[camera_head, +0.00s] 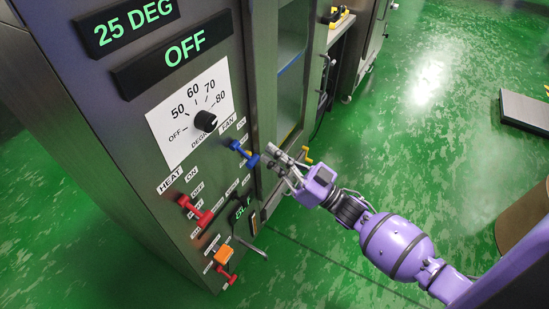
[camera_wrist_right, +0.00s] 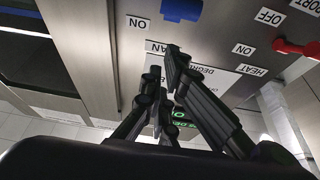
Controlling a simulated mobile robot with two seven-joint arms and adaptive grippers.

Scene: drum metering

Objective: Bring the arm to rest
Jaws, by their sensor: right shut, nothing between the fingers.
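My right arm (camera_head: 395,245) is purple and reaches in from the lower right of the head view. Its gripper (camera_head: 273,155) is shut and empty, close to the blue fan switch (camera_head: 238,149) on the panel's right side. I cannot tell whether it touches the switch. In the right wrist view the dark fingers (camera_wrist_right: 165,95) point at the panel, and the blue switch (camera_wrist_right: 182,10) shows beyond them at the top edge. My left gripper is in neither view.
The grey control panel (camera_head: 105,125) carries a dial (camera_head: 206,121), a red heat switch (camera_head: 194,210), an orange block (camera_head: 223,255) and displays reading "25 DEG" and "OFF". An open cabinet stands behind it.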

